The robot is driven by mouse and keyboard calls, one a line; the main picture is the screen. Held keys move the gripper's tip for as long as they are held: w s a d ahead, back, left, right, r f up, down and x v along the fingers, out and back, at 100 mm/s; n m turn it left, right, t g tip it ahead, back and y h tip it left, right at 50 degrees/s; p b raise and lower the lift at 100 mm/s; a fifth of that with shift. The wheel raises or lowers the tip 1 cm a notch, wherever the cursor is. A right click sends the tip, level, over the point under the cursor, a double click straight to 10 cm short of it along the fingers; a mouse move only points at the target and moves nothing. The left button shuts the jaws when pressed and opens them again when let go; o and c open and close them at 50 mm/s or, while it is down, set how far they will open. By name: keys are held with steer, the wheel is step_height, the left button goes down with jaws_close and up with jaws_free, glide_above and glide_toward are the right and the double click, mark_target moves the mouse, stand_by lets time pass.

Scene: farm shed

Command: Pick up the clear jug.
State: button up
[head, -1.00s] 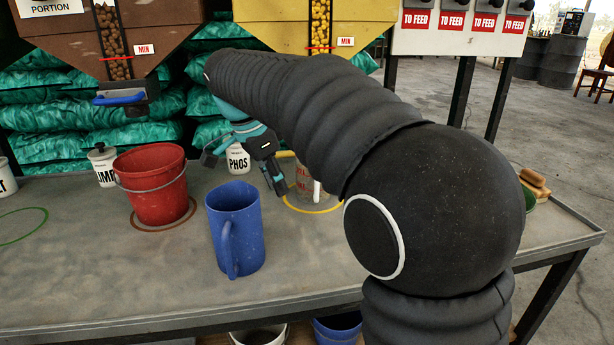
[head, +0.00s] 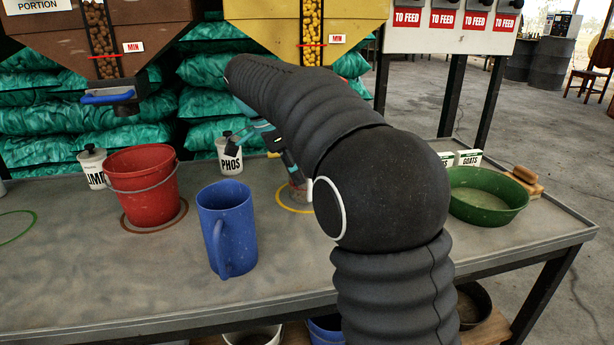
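The clear jug (head: 298,192) stands on the table inside a yellow ring. Only a small part of it shows, as my arm hides the rest. My gripper (head: 266,164) is at the jug's upper left, with its fingers spread apart. One finger points left toward the PHOS pot, and the other reaches down in front of or beside the jug. I cannot tell whether that finger touches it. Nothing shows between the fingers.
A blue jug (head: 229,230) stands at the front, and a red bucket (head: 140,187) to its left. The PHOS pot (head: 231,158) is behind the gripper. A green bowl (head: 484,196) sits at the right. Hoppers (head: 300,30) hang over the table's back.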

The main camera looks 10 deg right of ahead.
steer(key=shift+w+d+f+b, duration=0.1)
steer(key=shift+d+f+b, duration=0.2)
steer(key=shift+d+f, duration=0.75)
steer(key=shift+d+f+b, duration=0.25)
steer(key=shift+d+f, duration=0.5)
steer(key=shift+f, duration=0.5)
jaws_close()
